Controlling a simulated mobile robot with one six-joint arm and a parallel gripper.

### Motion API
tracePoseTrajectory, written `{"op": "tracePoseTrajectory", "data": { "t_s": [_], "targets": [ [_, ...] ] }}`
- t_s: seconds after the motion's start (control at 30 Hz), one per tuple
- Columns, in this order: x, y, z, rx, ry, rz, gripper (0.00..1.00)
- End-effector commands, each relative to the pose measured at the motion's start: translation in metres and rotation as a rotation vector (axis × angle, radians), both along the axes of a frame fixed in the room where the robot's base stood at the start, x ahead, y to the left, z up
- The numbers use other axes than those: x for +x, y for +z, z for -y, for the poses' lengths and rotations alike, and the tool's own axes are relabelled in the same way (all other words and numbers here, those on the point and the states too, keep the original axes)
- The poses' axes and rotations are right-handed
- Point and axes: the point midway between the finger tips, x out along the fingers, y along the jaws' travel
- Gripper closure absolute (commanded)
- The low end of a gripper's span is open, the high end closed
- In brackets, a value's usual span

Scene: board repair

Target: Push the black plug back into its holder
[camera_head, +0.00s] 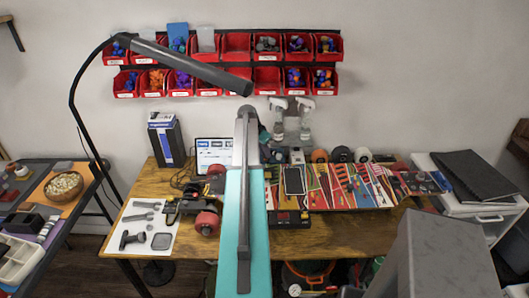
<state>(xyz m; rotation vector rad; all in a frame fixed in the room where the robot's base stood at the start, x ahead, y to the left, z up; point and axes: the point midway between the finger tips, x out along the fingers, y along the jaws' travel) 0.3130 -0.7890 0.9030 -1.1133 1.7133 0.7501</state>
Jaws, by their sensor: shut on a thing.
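I cannot make out the black plug or its holder in the head view; they are too small to tell or hidden. My arm reaches up the middle of the picture over the workbench (330,232). My gripper's jaws do not show; the arm covers that part of the bench. A black box with a small red display (290,218) sits on the bench just right of the arm. Red wheels with dark metal parts (207,222) lie just left of it.
A white mat (146,230) with tools lies at the bench's left. A black lamp (190,66) reaches over the bench. Red bins (237,45) line the wall. Colourful strips (345,187), a phone (294,180) and spray bottles (304,117) crowd the right and back.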

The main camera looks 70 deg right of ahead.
Motion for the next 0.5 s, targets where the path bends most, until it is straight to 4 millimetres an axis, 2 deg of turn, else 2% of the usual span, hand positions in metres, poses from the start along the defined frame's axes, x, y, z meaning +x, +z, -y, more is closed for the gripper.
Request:
{"op": "tracePoseTrajectory", "data": {
  "t_s": [0.5],
  "targets": [
    [0.0001, -0.0047, -0.0002, 0.000, 0.000, 0.000, 1.00]
  ]
}}
